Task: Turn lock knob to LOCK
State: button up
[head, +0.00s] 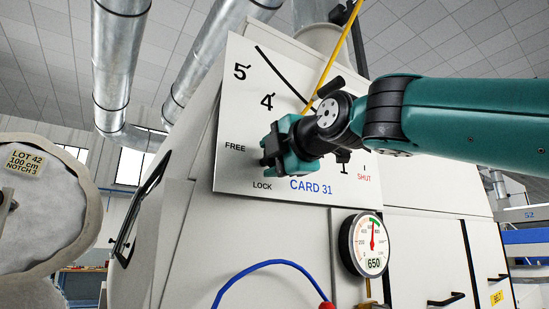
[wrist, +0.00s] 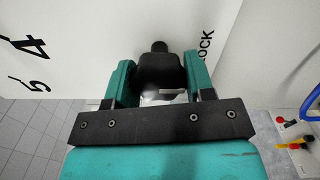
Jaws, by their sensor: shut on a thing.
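The white panel (head: 236,94) of the card machine carries the printed words FREE (head: 235,146) and LOCK (head: 262,186). My gripper (head: 279,152) is at the panel's lower left, between and to the right of these words, and largely hides the knob in the head view. In the wrist view, the black lock knob (wrist: 160,70) sits between the two teal fingers of my gripper (wrist: 155,86), which are shut on it. Its narrow black end points up in that picture, and LOCK (wrist: 206,47) is to its right. FREE is not visible there.
A round gauge (head: 367,245) marked 650 hangs below the panel. A blue cable (head: 265,264) with a red end arcs in front of the machine. A yellow rod (head: 331,62) slants above my gripper. A large roll (head: 45,215) stands at the left.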

dwell(0.4)
jog(key=o, duration=0.9)
jog(key=shift+w+d, duration=0.1)
jog(key=b+v, duration=0.6)
jog(key=v, duration=1.1)
jog(key=shift+d, duration=0.1)
